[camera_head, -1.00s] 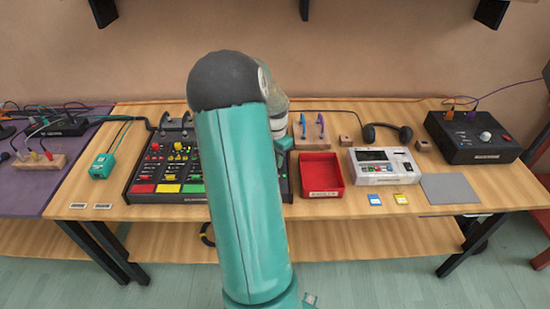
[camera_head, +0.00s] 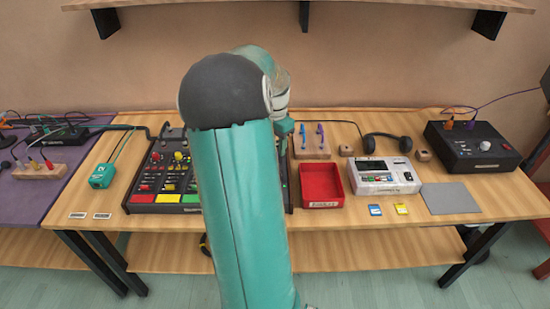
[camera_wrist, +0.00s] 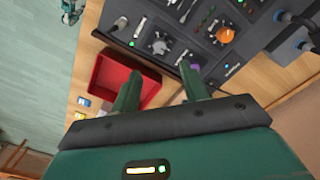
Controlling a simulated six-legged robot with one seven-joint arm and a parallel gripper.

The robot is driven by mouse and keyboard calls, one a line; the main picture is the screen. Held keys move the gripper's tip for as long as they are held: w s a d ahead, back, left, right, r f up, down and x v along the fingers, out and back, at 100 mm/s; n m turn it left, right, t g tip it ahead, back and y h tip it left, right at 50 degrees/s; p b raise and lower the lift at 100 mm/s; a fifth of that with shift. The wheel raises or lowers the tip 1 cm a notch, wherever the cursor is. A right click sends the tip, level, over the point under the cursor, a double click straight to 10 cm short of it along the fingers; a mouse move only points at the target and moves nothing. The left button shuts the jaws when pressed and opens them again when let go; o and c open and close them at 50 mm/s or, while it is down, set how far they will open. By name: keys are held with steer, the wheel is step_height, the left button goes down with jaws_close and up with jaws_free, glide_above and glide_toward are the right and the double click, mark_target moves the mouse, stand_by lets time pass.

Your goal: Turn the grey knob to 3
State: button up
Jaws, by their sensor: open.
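In the wrist view a grey knob (camera_wrist: 158,46) with a pale scale around it stands on a dark panel (camera_wrist: 185,22). An orange knob (camera_wrist: 226,35) is to its right. My gripper (camera_wrist: 160,84) is open and empty, its two green fingers apart, below the grey knob in the picture and not touching it. The scale figures are too small to read. A pale knob (camera_head: 484,129) also shows on the black box (camera_head: 455,150) at the right.
A red tray (camera_head: 321,203) lies right of the console; it also shows in the wrist view (camera_wrist: 97,88). A white device (camera_head: 384,187), headphones (camera_head: 388,143) and a grey mat (camera_head: 450,208) are further right.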

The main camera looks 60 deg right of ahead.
steer(key=shift+r, duration=1.8)
steer(key=w+a+r+n+t, duration=0.1)
steer(key=w+a+r+n, duration=0.25)
steer(key=a, duration=0.45)
steer(key=w+a+r+n+t, duration=0.1)
steer(key=w+a+r+n, duration=0.2)
steer(key=a, duration=0.5)
steer(key=w+a+r+n+t, duration=0.1)
steer(key=w+a+n, duration=0.25)
steer(key=a, duration=0.45)
steer(key=s+a+n+t, duration=0.1)
steer(key=a+n, duration=0.3)
steer(key=a, duration=0.4)
steer(key=s+a+n, duration=0.3)
steer(key=a, duration=0.5)
steer(key=s+a+n+t, duration=0.1)
steer(key=a+n, duration=0.3)
steer(key=a, duration=0.5)
steer(key=shift+s+r+n+t, duration=0.3)
steer(key=shift+s+r, duration=0.1)
steer(key=shift+s, duration=0.35)
